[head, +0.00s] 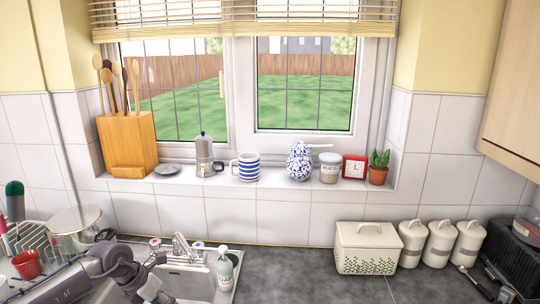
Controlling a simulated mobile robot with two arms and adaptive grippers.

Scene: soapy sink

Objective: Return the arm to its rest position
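My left arm (108,262) comes in from the bottom left corner, with grey-purple links bent in front of the sink's left part. Its lower links run down toward the bottom edge. The dark parts at its far end are small and overlap the sink, so I cannot make out the fingertips of my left gripper or anything held. My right arm and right gripper do not show clearly in the head view.
The sink (225,292) with a tap (182,246) and a soap bottle (225,270) is beside my arm. A white bread bin (367,250) stands right. The middle worktop (290,275) is clear.

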